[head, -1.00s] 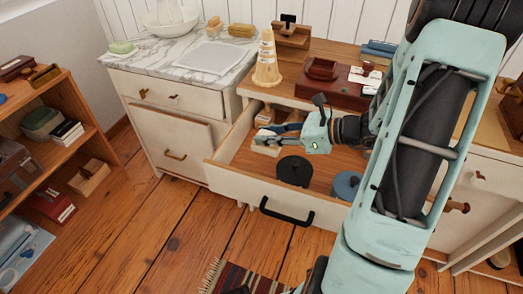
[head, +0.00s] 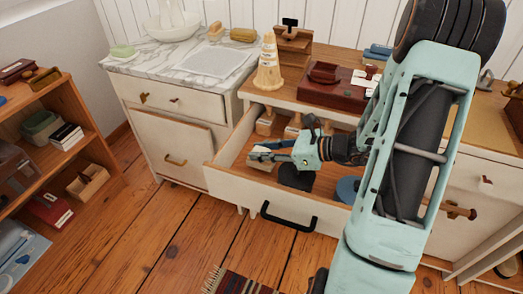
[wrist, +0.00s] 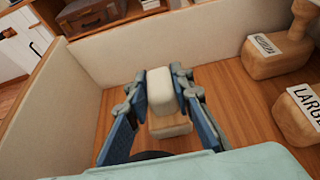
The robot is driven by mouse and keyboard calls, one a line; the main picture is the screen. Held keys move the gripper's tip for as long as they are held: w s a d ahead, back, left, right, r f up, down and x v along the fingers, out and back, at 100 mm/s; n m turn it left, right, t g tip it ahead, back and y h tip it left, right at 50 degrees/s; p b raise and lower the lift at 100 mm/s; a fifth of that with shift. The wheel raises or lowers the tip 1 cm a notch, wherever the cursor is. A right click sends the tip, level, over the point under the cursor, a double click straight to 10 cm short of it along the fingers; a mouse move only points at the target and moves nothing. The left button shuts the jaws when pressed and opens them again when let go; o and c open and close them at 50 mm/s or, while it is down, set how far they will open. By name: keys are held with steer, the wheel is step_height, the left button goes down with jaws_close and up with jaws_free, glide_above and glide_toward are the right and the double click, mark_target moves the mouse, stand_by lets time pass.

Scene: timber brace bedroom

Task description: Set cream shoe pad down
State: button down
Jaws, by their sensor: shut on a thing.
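The cream shoe pad (wrist: 160,88) is a small rounded block between my fingertips in the wrist view. A tan part (wrist: 169,126) shows just below it; I cannot tell if it belongs to the same piece. My gripper (wrist: 161,84) is shut on the pad, with one blue-grey finger on each side. In the head view my gripper (head: 258,154) is inside the open drawer (head: 245,186), near its left front side. The pad is mostly hidden there by the fingers. I cannot tell whether it touches the drawer floor.
Wooden blocks with labels, one reading LARGE (wrist: 298,112), stand in the drawer beside my gripper. A dark round item (head: 296,177) and a blue round item (head: 347,189) lie further right. A cone (head: 268,66) stands on the top behind the drawer.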

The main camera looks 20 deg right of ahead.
steer(key=shift+f, duration=0.4)
steer(key=c, duration=1.7)
jaws_free()
steer(key=shift+r, duration=0.45)
steer(key=p+v, duration=0.3)
steer(key=v, duration=0.9)
steer(key=shift+r, duration=0.1)
